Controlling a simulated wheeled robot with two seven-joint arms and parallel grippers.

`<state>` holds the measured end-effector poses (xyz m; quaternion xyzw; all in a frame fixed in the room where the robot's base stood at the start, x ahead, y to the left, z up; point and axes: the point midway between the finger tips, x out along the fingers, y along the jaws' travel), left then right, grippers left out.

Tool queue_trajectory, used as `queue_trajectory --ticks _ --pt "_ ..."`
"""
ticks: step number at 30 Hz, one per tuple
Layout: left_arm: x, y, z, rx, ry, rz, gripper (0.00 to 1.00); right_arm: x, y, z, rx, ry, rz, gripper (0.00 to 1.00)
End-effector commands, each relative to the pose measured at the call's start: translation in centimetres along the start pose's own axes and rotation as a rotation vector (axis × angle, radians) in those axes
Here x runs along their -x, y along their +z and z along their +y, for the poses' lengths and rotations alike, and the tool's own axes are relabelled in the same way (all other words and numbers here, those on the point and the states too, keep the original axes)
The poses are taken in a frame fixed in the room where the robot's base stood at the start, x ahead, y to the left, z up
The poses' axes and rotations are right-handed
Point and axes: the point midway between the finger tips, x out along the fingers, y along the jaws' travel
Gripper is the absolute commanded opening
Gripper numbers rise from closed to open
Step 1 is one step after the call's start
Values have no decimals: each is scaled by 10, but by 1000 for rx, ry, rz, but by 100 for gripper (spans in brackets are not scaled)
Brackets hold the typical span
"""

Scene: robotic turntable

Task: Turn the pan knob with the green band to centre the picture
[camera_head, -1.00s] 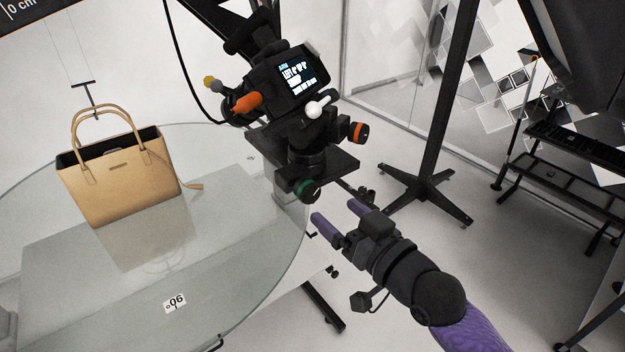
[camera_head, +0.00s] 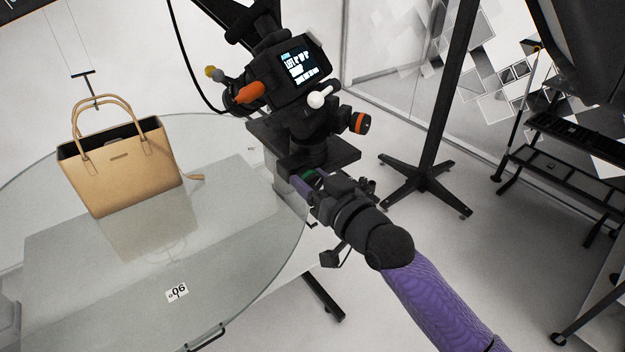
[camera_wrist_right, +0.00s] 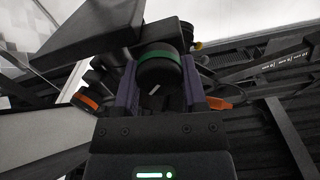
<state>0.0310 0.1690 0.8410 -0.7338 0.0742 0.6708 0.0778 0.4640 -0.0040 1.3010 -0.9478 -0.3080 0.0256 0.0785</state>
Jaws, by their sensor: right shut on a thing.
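The pan knob (camera_wrist_right: 161,70), black with a green band, sits under the camera head's platform; in the head view only a bit of its green band (camera_head: 306,174) shows behind my gripper. My right gripper (camera_head: 308,183) is shut on the knob; in the right wrist view its purple fingers (camera_wrist_right: 165,88) stand on either side of it. The camera (camera_head: 290,72) sits above with a lit screen (camera_head: 297,66) whose text starts with "LEFT"; the rest is too small to read surely. My left gripper is not in view.
An orange-banded knob (camera_head: 359,123), a white-tipped handle (camera_head: 320,97) and an orange handle (camera_head: 250,92) are close above my gripper. A tan handbag (camera_head: 120,165) stands on the round glass turntable (camera_head: 230,255). A black stand (camera_head: 430,170) is at the right.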

Motion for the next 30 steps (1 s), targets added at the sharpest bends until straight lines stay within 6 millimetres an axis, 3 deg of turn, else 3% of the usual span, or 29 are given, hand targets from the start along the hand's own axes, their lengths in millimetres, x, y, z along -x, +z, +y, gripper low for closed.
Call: queue_trajectory --ticks 1,3,14,30 --pt "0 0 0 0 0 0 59 0 0 0 0 0 0 13" --pt "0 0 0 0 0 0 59 0 0 0 0 0 0 0" --pt "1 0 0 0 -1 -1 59 0 -1 0 68 0 1 0" --pt "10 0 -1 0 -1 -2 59 0 -1 -2 507 0 1 0"
